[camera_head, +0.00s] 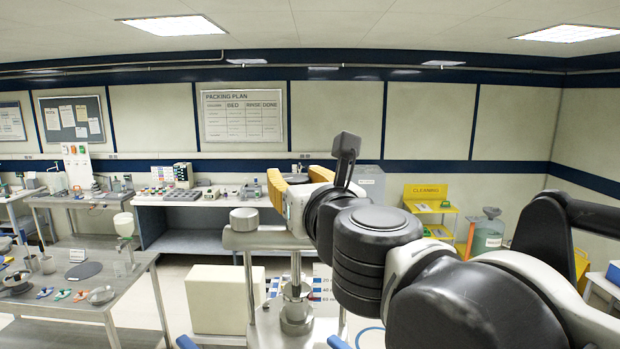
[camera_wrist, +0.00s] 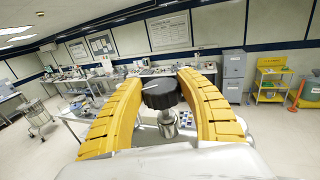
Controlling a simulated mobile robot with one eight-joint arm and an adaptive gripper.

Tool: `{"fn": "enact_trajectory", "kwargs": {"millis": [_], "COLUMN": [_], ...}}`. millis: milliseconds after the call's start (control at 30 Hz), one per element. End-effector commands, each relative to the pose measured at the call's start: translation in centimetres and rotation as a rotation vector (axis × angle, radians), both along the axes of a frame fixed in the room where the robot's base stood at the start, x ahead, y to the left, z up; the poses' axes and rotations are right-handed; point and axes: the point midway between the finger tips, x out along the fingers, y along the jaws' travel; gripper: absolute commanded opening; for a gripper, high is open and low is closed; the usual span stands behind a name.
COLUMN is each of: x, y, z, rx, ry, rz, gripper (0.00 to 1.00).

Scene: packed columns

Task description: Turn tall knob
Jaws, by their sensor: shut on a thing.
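The tall knob (camera_wrist: 162,96) is a dark, ribbed round cap with a thin white line on its top. It shows in the middle of the wrist view, above a shiny metal column (camera_wrist: 168,126). My gripper (camera_wrist: 161,82) has yellow segmented fingers, one on each side of the knob, and is shut on it. In the head view my gripper (camera_head: 292,183) is partly hidden by my wrist. The dark knob cannot be made out there. A shorter grey round cap (camera_head: 243,219) stands on the metal stand's top plate (camera_head: 262,239), left of my gripper.
A steel table (camera_head: 125,277) with small tools and dishes stands at the left. A cream box (camera_head: 218,298) sits beside the stand, low down. A long bench (camera_head: 205,198) runs along the back wall. A yellow cleaning cart (camera_head: 427,203) stands at the right.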

Motion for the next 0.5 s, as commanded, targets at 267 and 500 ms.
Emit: {"fn": "enact_trajectory", "kwargs": {"millis": [267,500], "x": [0.38,0.42], "y": [-0.4,-0.29], "z": [-0.03,-0.05], "rx": [-0.001,-0.002], "ry": [-0.001,-0.001], "rz": [0.253,0.484], "gripper": [0.14,0.14]}}
